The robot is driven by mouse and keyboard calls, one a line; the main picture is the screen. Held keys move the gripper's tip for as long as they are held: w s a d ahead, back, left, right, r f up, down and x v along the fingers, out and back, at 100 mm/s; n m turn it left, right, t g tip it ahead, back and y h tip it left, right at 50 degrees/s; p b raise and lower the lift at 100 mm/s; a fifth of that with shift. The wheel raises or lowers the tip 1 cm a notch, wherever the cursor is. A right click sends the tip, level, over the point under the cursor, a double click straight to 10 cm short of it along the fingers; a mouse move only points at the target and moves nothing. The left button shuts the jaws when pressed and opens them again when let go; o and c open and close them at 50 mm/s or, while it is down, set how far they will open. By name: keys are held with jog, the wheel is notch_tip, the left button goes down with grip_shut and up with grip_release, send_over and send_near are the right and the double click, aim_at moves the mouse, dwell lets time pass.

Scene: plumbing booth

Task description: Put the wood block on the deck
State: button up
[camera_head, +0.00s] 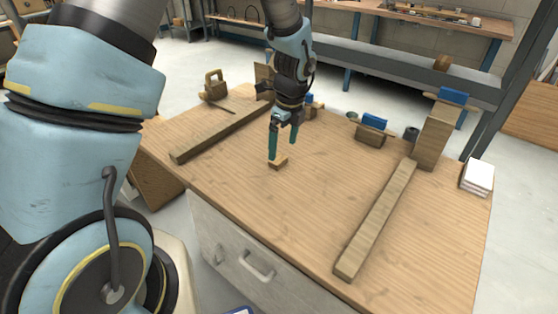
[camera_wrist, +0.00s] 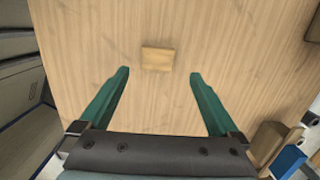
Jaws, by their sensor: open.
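The small light-brown wood block (camera_head: 278,162) lies flat on the wooden tabletop (camera_head: 310,205), left of its middle. In the wrist view the wood block (camera_wrist: 157,59) lies just beyond the fingertips, roughly centred between them. My gripper (camera_head: 282,149) has green fingers and points down over the block. In the wrist view my gripper (camera_wrist: 159,73) is open, with nothing between its fingers. The fingers look a little above the table and apart from the block. I cannot tell which surface is the deck.
A long wooden beam (camera_head: 378,218) lies on the right of the table and another beam (camera_head: 220,132) on the left. Blue-topped items (camera_head: 372,122), a tall wooden post (camera_head: 432,140) and a white stack (camera_head: 478,176) stand along the back and right. The table's middle is clear.

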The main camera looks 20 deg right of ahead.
aim_at(278, 159)
jog(key=shift+w+a+f+p, duration=0.15)
jog(key=shift+f+p, duration=0.05)
jog(key=shift+f, duration=0.55)
jog(key=shift+w+a+f+p, duration=0.15)
jog(key=shift+a+f+p, duration=0.05)
jog(key=shift+f, duration=0.6)
jog(key=shift+w+a+f+p, duration=0.15)
jog(key=shift+f+p, duration=0.05)
jog(key=shift+f, duration=0.55)
jog(key=shift+c, duration=0.3)
jog(key=c, duration=1.5)
